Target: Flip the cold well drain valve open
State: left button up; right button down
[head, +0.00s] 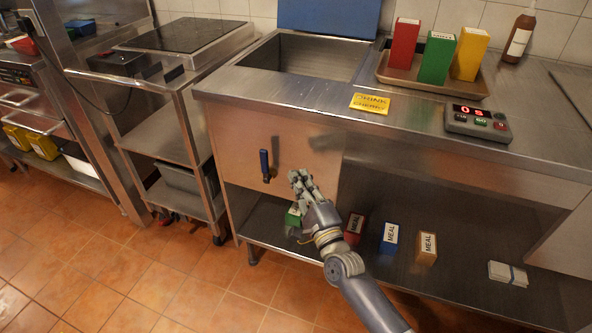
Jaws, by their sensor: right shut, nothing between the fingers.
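The drain valve (265,166) has a blue lever handle and sits on the steel front panel below the cold well. The handle stands upright, with a small metal fitting at its lower end. The cold well (313,55) is an open steel basin in the counter above it. My right gripper (297,175) is in front of the panel, a little right of the valve and slightly lower, apart from it in the picture. Its fingers are together and empty. My left gripper is not in view.
A yellow sign (369,103) and a timer (478,124) reading 05 lie on the counter. A tray (432,84) holds red, green and yellow boxes. Several MEAL boxes stand on the lower shelf (440,285), one green box partly behind my gripper. A steel cart (165,130) stands left.

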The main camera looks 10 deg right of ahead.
jog(key=shift+s+d, duration=0.2)
jog(key=shift+s, duration=0.7)
jog(key=shift+s+d, duration=0.25)
jog(key=shift+s, duration=0.6)
jog(key=shift+s+d, duration=0.2)
jog(key=shift+s, duration=0.7)
